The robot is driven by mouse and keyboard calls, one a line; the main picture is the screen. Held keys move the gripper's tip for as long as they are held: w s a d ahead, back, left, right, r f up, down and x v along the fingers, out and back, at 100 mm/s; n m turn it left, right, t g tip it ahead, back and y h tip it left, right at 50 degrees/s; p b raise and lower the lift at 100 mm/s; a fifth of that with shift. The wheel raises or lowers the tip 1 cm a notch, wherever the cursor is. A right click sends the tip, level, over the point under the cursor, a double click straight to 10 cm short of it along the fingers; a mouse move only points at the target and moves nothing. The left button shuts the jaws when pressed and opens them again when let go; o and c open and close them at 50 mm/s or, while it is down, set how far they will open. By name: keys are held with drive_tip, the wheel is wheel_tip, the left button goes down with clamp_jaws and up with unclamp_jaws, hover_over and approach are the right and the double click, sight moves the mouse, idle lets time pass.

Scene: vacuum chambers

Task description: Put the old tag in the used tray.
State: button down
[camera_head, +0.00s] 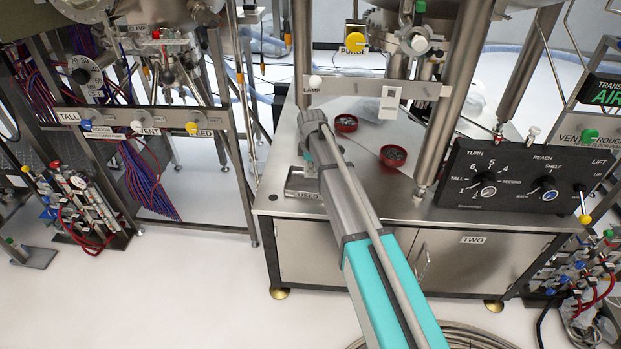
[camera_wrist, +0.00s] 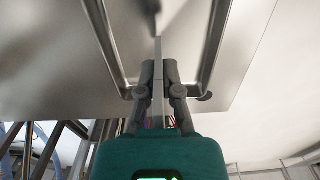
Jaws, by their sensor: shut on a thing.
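My gripper (camera_wrist: 158,72) is shut on a thin grey strip, which I take to be the old tag (camera_wrist: 158,50), seen nearly edge-on between the fingers in the wrist view. The used tray (camera_head: 289,193) is a shallow metal tray labelled USED at the left front of the steel bench. Its raised rim (camera_wrist: 103,38) shows on both sides of my fingers in the wrist view, so the tag is over the tray. I cannot tell whether the tag touches the tray floor.
Two red round dishes with dark contents (camera_head: 346,123) (camera_head: 393,155) stand on the bench (camera_head: 290,140). A metal column stands close to the right. A black control box (camera_head: 510,178) sits at the bench's right. A labelled lamp rail (camera_head: 375,88) crosses behind my arm.

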drive_tip(key=shift+f+b, duration=1.3)
drive_tip(key=shift+f, duration=0.25)
drive_tip(key=shift+f, duration=0.15)
drive_tip(key=c, duration=0.8)
unclamp_jaws()
drive_tip(key=shift+r, duration=0.25)
wheel_tip(320, 180, up, 7)
drive_tip(key=p, duration=0.7)
drive_tip(key=shift+r+p, duration=0.2)
drive_tip(key=shift+p, duration=0.1)
